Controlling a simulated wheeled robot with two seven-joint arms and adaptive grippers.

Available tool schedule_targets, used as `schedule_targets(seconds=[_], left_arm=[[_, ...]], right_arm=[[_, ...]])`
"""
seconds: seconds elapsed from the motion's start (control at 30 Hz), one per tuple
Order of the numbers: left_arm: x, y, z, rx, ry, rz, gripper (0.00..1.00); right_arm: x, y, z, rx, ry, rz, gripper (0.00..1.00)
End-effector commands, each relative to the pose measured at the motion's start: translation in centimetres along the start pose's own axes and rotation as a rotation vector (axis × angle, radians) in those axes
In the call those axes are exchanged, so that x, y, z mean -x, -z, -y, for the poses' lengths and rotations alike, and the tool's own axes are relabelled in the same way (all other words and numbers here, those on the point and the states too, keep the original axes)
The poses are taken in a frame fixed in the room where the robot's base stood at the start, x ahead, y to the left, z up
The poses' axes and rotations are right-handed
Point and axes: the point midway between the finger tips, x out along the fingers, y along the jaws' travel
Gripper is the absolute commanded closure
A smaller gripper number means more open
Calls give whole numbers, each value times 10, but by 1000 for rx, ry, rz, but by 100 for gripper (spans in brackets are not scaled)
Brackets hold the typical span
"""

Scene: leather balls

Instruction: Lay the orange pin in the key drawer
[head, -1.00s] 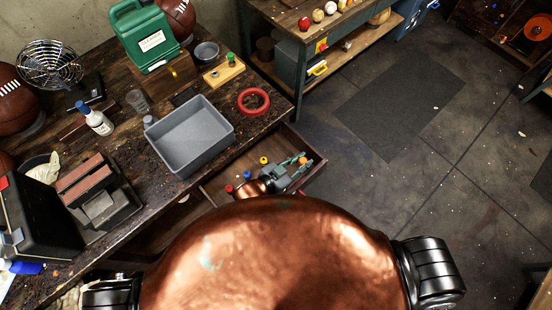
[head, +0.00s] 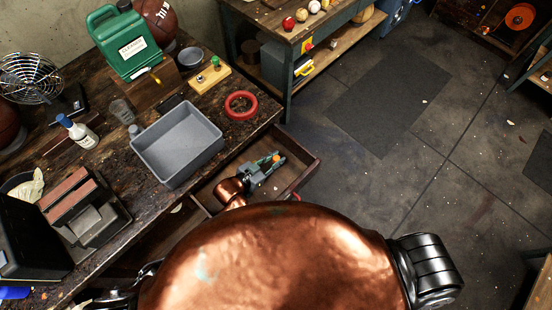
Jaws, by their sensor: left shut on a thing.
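The key drawer (head: 286,184) is pulled out from the front of the workbench, its wooden floor partly bare. My left gripper (head: 276,161), grey-green with a copper wrist, is over the drawer and shut on the orange pin (head: 276,157). Only a small orange part of the pin shows between the fingertips. I cannot tell whether the pin touches the drawer floor. The gripper and wrist hide the drawer's left part, and no other pins show there. My right gripper is not in view.
A grey bin (head: 178,145) stands on the workbench close to the drawer, with a red ring (head: 241,105) beside it. A green jug (head: 124,42) and a white bottle (head: 78,132) stand farther back. The floor right of the drawer is clear.

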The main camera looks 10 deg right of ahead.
Motion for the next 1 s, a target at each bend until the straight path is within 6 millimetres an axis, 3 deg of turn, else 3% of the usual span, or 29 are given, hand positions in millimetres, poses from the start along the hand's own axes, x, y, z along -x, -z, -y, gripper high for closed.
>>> schedule_targets(seconds=[0.3,0.33,0.57,0.87,1.0], left_arm=[[-1,-2,0,0,0,-2,100],[-1,-1,0,0,0,-2,79],[-1,-1,0,0,0,-2,63],[0,1,0,0,0,-2,63],[12,2,0,-1,1,0,63]], right_arm=[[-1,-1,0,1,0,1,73],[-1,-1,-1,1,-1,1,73],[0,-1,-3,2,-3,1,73],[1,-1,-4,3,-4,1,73],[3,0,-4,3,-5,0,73]])
